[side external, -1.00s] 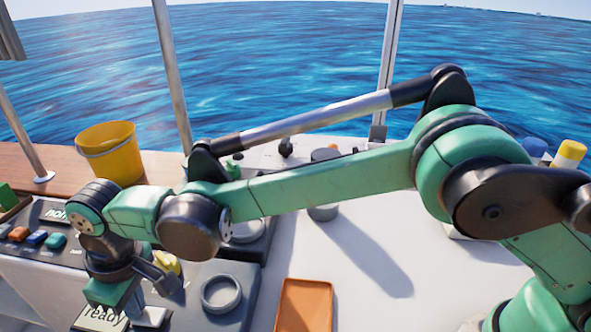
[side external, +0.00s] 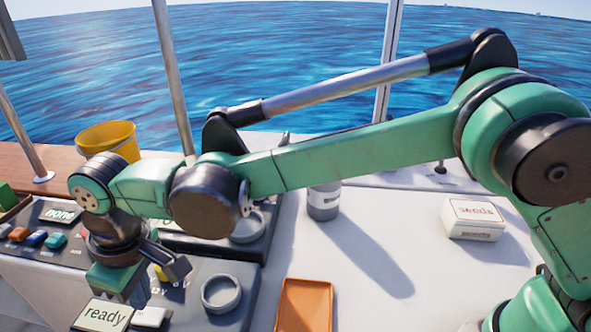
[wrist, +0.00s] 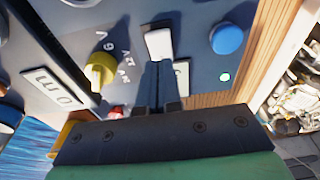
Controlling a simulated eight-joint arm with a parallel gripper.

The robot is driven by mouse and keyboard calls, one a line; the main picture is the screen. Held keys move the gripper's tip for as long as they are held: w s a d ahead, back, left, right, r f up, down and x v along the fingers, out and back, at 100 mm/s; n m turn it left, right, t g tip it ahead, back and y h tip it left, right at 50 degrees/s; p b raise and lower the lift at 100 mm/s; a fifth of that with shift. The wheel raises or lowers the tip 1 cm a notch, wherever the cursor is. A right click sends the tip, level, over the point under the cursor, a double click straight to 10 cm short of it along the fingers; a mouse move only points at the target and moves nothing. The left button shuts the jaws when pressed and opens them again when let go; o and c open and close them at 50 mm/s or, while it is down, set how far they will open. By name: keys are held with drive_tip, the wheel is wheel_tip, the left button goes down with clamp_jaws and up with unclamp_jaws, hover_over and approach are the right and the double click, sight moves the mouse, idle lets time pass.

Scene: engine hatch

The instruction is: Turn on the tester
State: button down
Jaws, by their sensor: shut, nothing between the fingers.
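A grey panel (side external: 190,310) with a "ready" display (side external: 103,315), a white switch (side external: 149,317) and a yellow knob (side external: 161,273) lies at the lower left of the side view; I take it as the tester. My gripper (side external: 178,268) is above it, near the knob. In the wrist view my gripper (wrist: 158,85) is shut and empty, its fingertips just below the white switch (wrist: 158,43) in the picture; contact cannot be told. The yellow knob (wrist: 100,72) is left of the fingers, beside V markings. A lit greenish lamp (wrist: 225,77) is to the right.
A blue button (wrist: 228,39) is right of the switch. An orange tray (side external: 304,304), a grey can (side external: 323,203) and a seeds box (side external: 473,219) stand on the white deck. A yellow bucket (side external: 108,135) is behind.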

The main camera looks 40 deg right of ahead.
sight(159, 312)
drive_tip(key=shift+s+d+r, duration=0.1)
drive_tip(key=shift+r, duration=0.7)
drive_tip(key=shift+s+d+r, duration=0.1)
drive_tip(key=shift+r, duration=0.7)
drive_tip(key=shift+w+d+r, duration=0.15)
drive_tip(key=shift+d, duration=0.15)
drive_tip(key=s+d+r+m+t, duration=0.1)
drive_tip(key=d+r+m+t, duration=0.15)
drive_tip(key=d, duration=0.95)
drive_tip(key=s+d+r+m+t, duration=0.1)
drive_tip(key=d+r+m+t, duration=0.2)
drive_tip(key=d, duration=0.8)
drive_tip(key=s+d+f+m+h, duration=0.1)
drive_tip(key=s+d+f+m, duration=0.2)
drive_tip(key=s+d, duration=0.2)
drive_tip(key=d, duration=0.3)
drive_tip(key=shift+f, duration=0.3)
drive_tip(key=shift+m+t, duration=0.25)
